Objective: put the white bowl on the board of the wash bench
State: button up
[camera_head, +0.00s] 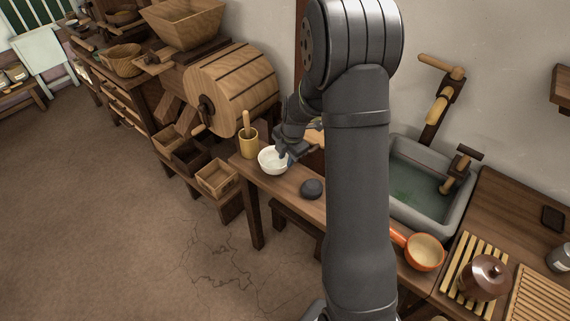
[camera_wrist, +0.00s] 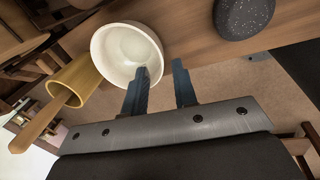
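The white bowl (camera_head: 272,160) stands near the left end of a narrow wooden bench, beside a yellow cup. My gripper (camera_head: 290,155) is at the bowl's right side. In the wrist view the bowl (camera_wrist: 128,50) shows its open mouth. My gripper (camera_wrist: 162,75) is open there, with a clear gap between its two blue fingers. One finger overlaps the bowl's near rim and the other is outside it; I cannot tell whether either touches. On the right are two slatted boards, one (camera_head: 457,259) under a brown lidded pot and another (camera_head: 540,297) at the frame edge.
The yellow cup (camera_head: 248,143) with a wooden handle stands left of the bowl. A dark stone (camera_head: 312,189) lies to its right. A grey sink (camera_head: 455,216), an orange pan (camera_head: 424,253) and the brown pot (camera_head: 487,275) are further right. My arm hides the bench's middle.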

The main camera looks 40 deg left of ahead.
aim_at(285, 166)
notch_tip(285, 166, up, 6)
jog(key=d, duration=0.1)
jog(key=shift+r, duration=0.15)
jog(key=shift+s+d, duration=0.1)
jog(key=f, duration=0.4)
jog(key=a+f, duration=0.1)
jog(key=f, duration=0.3)
jog(key=a+f, duration=0.1)
jog(key=f, duration=0.3)
jog(key=shift+a, duration=0.1)
jog(key=shift+w+r, duration=0.2)
jog(key=shift+r, duration=1.2)
